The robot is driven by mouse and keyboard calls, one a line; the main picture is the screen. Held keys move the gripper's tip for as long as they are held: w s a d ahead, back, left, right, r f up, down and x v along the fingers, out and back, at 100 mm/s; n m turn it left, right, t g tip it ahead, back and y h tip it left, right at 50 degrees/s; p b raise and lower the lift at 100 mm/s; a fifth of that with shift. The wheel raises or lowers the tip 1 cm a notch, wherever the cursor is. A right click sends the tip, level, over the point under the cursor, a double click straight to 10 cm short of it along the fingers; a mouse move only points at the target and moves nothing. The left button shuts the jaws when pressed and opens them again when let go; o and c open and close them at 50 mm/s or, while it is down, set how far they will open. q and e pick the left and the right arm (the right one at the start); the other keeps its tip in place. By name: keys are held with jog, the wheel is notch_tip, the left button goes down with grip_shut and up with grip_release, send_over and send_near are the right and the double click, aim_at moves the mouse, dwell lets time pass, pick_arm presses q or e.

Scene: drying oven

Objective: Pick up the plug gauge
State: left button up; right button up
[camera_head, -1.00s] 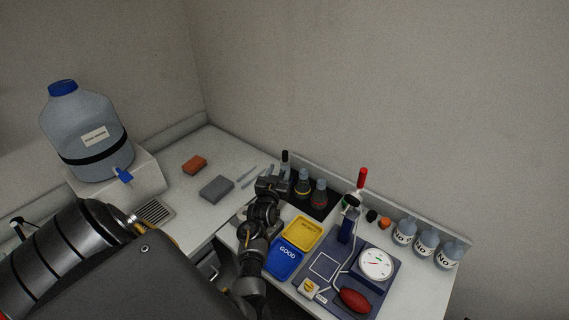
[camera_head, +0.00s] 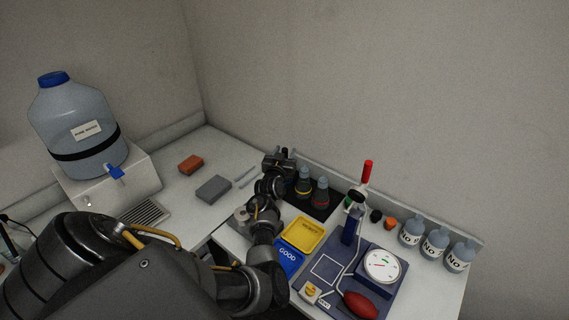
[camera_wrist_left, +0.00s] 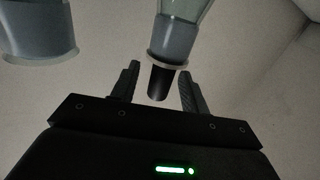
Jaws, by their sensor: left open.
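My left gripper (camera_head: 279,160) is open above the back left end of the black mat (camera_head: 322,213). In the left wrist view its two fingers (camera_wrist_left: 158,88) stand on either side of the black end (camera_wrist_left: 160,83) of an upright piece with a grey band, a pale collar and a greenish clear part. The fingers show gaps to it. This may be the plug gauge; I cannot tell for sure. In the head view the gripper mostly hides it. A red-handled upright piece (camera_head: 367,172) stands further right. My right gripper is not in view.
Two dark-topped flasks, yellow-banded (camera_head: 304,183) and red-banded (camera_head: 321,192), stand close right of the gripper. A yellow tray (camera_head: 303,234), blue tray (camera_head: 288,254), dial gauge (camera_head: 382,266) and red bulb (camera_head: 361,305) lie nearer. Several bottles (camera_head: 434,244) stand right. The wall is close behind.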

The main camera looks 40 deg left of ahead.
aim_at(284, 150)
pick_arm(q)
jog(key=shift+s+r, duration=0.1)
jog(key=shift+r, duration=0.05)
jog(key=shift+c, duration=0.6)
grip_shut()
jog(key=shift+r+b, duration=0.4)
jog(key=shift+r, duration=0.05)
notch_tip(284, 150, up, 2)
jog(key=shift+s+r+b, duration=0.1)
jog(key=shift+r+b, duration=0.05)
jog(key=shift+b, duration=0.45)
jog(key=s+d+r+b, duration=0.3)
jog(key=s+r, duration=0.6)
jog(key=s, duration=0.4)
jog(key=shift+s+r, duration=0.2)
jog(key=shift+r, duration=0.2)
